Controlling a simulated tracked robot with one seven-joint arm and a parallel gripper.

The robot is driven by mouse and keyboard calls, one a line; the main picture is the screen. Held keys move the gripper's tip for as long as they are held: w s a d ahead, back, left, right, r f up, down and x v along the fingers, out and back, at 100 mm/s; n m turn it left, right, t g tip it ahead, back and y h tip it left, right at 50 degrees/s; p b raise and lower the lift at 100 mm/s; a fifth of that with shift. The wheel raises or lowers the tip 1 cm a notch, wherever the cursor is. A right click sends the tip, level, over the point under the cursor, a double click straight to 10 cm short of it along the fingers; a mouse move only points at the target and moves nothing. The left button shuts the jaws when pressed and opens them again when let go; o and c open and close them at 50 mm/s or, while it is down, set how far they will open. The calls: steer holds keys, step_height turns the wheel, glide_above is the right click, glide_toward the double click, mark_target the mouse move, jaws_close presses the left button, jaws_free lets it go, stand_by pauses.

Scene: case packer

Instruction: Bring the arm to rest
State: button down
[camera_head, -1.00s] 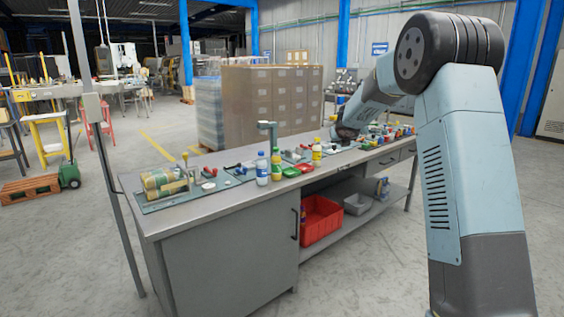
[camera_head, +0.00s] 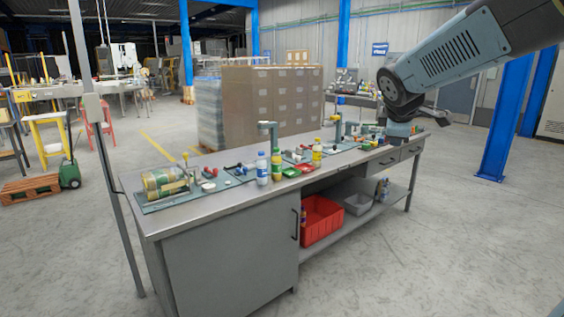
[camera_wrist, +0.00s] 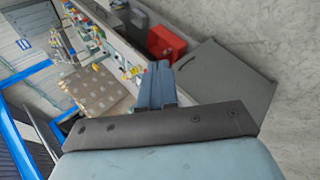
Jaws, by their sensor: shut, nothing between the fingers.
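My arm (camera_head: 455,55) comes in from the top right in the head view. It bends at a dark round joint (camera_head: 392,88), with its lower part hanging over the right end of the grey workbench (camera_head: 235,201). My fingertips are hard to make out there. In the wrist view my gripper (camera_wrist: 157,68) is shut and empty. The workbench (camera_wrist: 212,75), seen at a slant, lies beyond the fingers in that view. I cannot tell the exact height of the fingers above it.
Bottles (camera_head: 262,167), tools and small parts stand along the bench top. A red bin (camera_head: 322,222) and a grey bin (camera_head: 358,204) sit on the shelf below. Stacked cartons (camera_head: 272,105) stand behind. A blue post (camera_head: 502,120) rises at right. The floor in front is clear.

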steer(key=s+a+f+m+g+y, duration=0.1)
steer(key=s+m, duration=0.3)
steer(key=s, duration=0.4)
steer(key=s+a+f+m+y, duration=0.1)
steer(key=s+a+f+m, duration=0.1)
steer(key=s+m, duration=0.3)
steer(key=s+a+f+m+g+y, duration=0.1)
steer(key=s+f+m, duration=0.3)
steer(key=s, duration=0.7)
steer(key=shift+s+a+g, duration=0.3)
steer(key=shift+s+a, duration=0.05)
steer(key=shift+f, duration=0.1)
